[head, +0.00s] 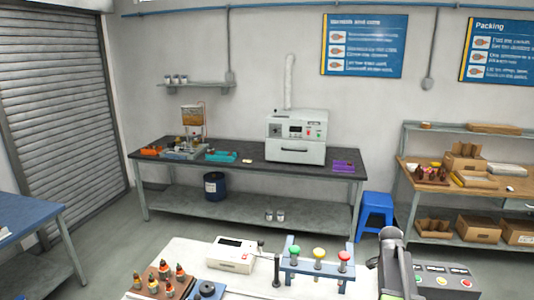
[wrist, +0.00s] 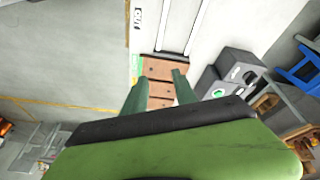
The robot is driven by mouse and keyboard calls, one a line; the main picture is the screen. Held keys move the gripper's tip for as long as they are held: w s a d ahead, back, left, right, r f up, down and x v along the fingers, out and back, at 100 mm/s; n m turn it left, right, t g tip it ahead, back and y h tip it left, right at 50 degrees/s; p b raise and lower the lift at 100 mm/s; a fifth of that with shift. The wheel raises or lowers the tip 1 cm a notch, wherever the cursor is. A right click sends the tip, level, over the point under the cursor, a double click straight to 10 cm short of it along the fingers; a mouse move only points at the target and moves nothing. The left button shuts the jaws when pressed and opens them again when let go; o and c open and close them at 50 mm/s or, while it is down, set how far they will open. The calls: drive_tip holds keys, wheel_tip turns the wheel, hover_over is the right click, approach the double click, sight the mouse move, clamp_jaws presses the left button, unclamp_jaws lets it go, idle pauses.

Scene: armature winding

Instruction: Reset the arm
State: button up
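My gripper (wrist: 158,90) shows in the wrist view as two green fingers standing apart. Only a brown board with small holes (wrist: 160,72) shows behind the gap, and nothing is held between them. How far the board is from the fingertips I cannot tell. In the head view my grey arm (head: 396,262) is raised at the lower right, over the near white table (head: 190,252). The fingertips cannot be made out there.
A dark bench (head: 230,164) stands behind. A blue stool (head: 376,208) stands on the floor.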

drive_tip(key=s+a+f+n+y+b, duration=0.1)
drive_tip(key=a+n, duration=0.4)
drive_tip(key=a, duration=0.6)
drive_tip(key=s+a+f+n+y+b, duration=0.1)
drive_tip(key=s+a+f+n+b, duration=0.2)
drive_tip(key=a, duration=0.9)
drive_tip(key=s+a+f+n+y+b, duration=0.1)
drive_tip(key=s+a+f+n+b, duration=0.1)
drive_tip(key=a+f+n, duration=0.3)
drive_tip(key=a+n+b, duration=0.1)
drive_tip(key=a+n, duration=0.2)
drive_tip(key=a, duration=0.4)
drive_tip(key=shift+f+n+t+y+b, duration=0.25)
drive_tip(key=shift+n+t+y+b, duration=0.05)
drive_tip(key=shift+n+b, duration=0.1)
drive_tip(key=shift+s+d, duration=0.1)
